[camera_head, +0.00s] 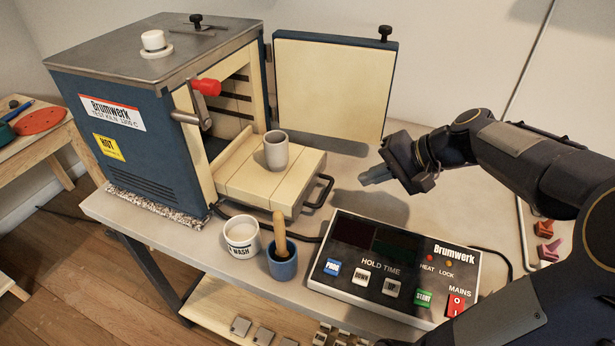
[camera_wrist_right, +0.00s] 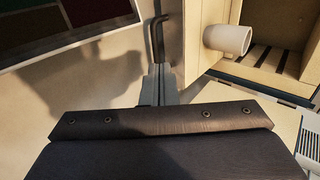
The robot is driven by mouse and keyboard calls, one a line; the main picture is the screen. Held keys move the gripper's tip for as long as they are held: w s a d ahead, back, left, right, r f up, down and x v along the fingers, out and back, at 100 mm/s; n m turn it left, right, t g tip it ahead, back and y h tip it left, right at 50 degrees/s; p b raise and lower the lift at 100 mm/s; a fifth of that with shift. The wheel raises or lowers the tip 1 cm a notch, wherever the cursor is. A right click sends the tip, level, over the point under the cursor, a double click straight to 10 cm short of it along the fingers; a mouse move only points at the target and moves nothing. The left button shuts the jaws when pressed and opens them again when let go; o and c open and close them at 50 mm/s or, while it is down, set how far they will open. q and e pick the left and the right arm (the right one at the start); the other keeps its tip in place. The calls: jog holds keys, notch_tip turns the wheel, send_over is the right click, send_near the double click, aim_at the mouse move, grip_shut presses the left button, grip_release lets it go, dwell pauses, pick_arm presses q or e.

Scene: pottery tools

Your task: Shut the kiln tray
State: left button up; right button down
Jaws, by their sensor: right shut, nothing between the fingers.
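The kiln tray (camera_head: 240,181) is a cream slab pulled out of the front of the blue kiln (camera_head: 105,101). A small grey cup (camera_head: 276,152) stands upright on it; the cup also shows in the wrist view (camera_wrist_right: 229,39). The tray's dark handle (camera_head: 320,192) sticks out at its front end and shows in the wrist view (camera_wrist_right: 156,38). My right gripper (camera_head: 366,180) is shut and empty, to the right of the handle and apart from it in the head view. The wrist view shows its closed fingers (camera_wrist_right: 158,82) near the handle. My left gripper is not in view.
The kiln door (camera_head: 330,88) stands open behind the tray. A control box (camera_head: 395,265) lies in front of my right gripper. A white pot (camera_head: 241,238) and a blue pot (camera_head: 283,263) with a wooden-handled tool stand near the table's front edge.

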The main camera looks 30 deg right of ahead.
jog(key=x, duration=0.9)
jog(key=shift+a, duration=0.1)
jog(key=shift+w+a+r+p, duration=0.2)
jog(key=shift+w+a+p, duration=0.1)
jog(key=shift+w+a, duration=0.6)
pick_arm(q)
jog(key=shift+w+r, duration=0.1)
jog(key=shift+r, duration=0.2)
pick_arm(e)
jog(key=shift+w+a, duration=0.3)
jog(key=shift+w, duration=0.25)
